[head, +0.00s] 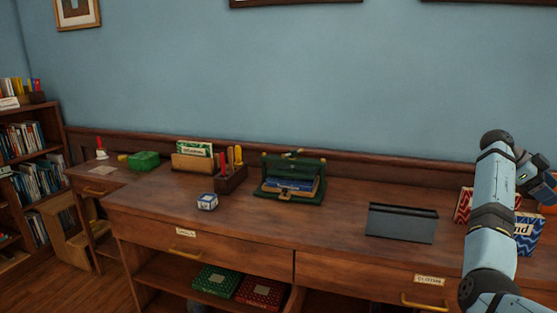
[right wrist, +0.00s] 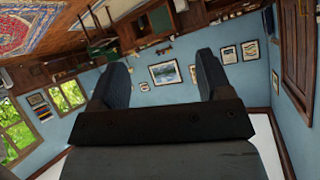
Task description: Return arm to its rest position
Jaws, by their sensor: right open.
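My right arm (head: 492,185) rises from the lower right corner of the head view and bends over at the top. Its wrist end and gripper (head: 545,190) are at the right edge, in front of the boxes there and partly cut off. In the right wrist view my right gripper (right wrist: 162,75) is open, with two dark fingers wide apart and nothing between them. My left gripper is not in view.
The wooden desk (head: 340,225) bears a dark grey holder (head: 402,222), a green stand with blue books (head: 292,180), a small cube (head: 207,201), a pencil holder (head: 231,178) and a green box (head: 144,160). A patterned box (head: 527,235) stands behind my arm. A bookcase (head: 35,170) stands left.

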